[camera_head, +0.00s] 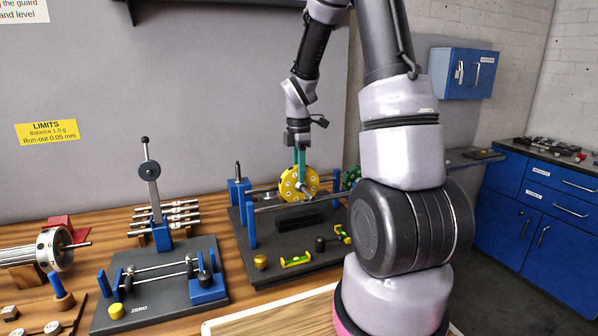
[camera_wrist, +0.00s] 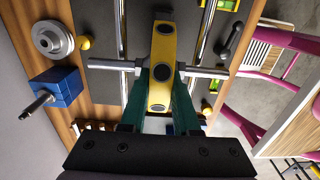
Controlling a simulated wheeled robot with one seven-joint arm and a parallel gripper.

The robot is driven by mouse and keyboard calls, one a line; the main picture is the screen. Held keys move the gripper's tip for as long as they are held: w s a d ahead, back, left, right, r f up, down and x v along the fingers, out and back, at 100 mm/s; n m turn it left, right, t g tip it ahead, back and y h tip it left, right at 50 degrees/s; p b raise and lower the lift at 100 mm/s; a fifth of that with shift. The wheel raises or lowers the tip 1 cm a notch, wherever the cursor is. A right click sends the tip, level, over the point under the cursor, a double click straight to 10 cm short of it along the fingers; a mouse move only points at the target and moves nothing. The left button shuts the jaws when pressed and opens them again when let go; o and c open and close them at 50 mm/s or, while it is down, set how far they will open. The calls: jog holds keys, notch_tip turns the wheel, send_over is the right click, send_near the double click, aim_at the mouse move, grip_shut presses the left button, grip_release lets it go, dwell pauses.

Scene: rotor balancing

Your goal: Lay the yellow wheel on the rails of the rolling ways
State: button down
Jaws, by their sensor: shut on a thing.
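The yellow wheel (camera_head: 289,186) stands upright on a grey axle, between the two rails of the rolling ways (camera_head: 300,203). My gripper (camera_head: 299,168) reaches down from above with green fingers shut on it. In the wrist view the yellow wheel (camera_wrist: 160,45) sits between the fingers of my gripper (camera_wrist: 160,88). Its axle (camera_wrist: 103,65) lies across both silver rails (camera_wrist: 208,30), with its ends reaching past them. I cannot tell whether the axle touches the rails or is just above them.
A green wheel (camera_head: 351,177) is partly hidden behind my arm. A yellow-green level (camera_head: 296,260) and a brass knob (camera_head: 261,262) lie on the dark base in front. A smaller stand marked ZERO (camera_head: 160,300) is at the left. A blue block (camera_wrist: 57,87) stands beside the ways.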

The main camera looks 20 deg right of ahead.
jog(key=shift+f, duration=0.65)
dwell(0.3)
jog(key=c, duration=0.6)
grip_release()
jog(key=shift+o, duration=0.2)
jog(key=shift+c, duration=0.4)
jog(key=shift+r, duration=0.1)
notch_tip(320, 180, up, 8)
jog(key=shift+f, duration=0.1)
jog(key=shift+r, duration=0.5)
